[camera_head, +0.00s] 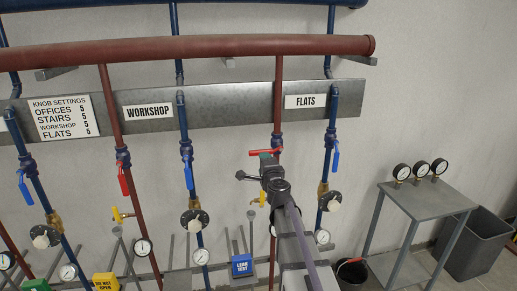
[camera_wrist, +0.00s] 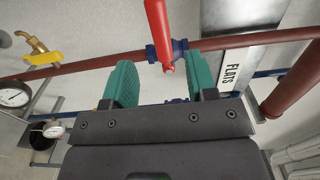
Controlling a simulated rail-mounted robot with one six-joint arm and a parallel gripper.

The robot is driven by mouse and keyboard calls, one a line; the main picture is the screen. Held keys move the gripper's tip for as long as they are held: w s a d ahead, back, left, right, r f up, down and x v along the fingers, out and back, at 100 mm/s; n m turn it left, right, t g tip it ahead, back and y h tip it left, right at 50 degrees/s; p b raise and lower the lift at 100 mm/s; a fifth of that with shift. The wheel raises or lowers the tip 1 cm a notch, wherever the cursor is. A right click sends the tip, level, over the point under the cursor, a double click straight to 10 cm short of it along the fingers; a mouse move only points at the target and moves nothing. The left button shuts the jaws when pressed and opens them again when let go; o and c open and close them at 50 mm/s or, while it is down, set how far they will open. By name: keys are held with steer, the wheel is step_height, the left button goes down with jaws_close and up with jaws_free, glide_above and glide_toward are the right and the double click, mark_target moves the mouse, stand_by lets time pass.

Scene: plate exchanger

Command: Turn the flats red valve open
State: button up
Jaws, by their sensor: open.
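The flats red valve's red lever (camera_head: 262,152) lies crosswise to its vertical red pipe (camera_head: 278,100), below the FLATS sign (camera_head: 305,101). In the wrist view, the lever (camera_wrist: 158,28) points up, across the pipe, from a blue valve body (camera_wrist: 180,47). My gripper (camera_head: 270,156) is at this valve and partly hides it in the head view. In the wrist view, its teal fingers (camera_wrist: 160,68) are apart on either side of the lever's lower end. The gripper is open and holds nothing. I cannot tell whether a finger touches the valve.
The flats blue lever (camera_head: 335,156) hangs along its blue pipe to the right. The workshop red lever (camera_head: 123,181) is at left. A brass tap with a yellow handle (camera_wrist: 44,58) is near the flats pipe. A gauge table (camera_head: 428,201) and grey bin (camera_head: 470,245) stand right.

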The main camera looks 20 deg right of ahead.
mark_target(259, 150)
steer(key=x, duration=1)
steer(key=shift+w+d, duration=0.2)
steer(key=shift+w, duration=0.15)
jaws_close()
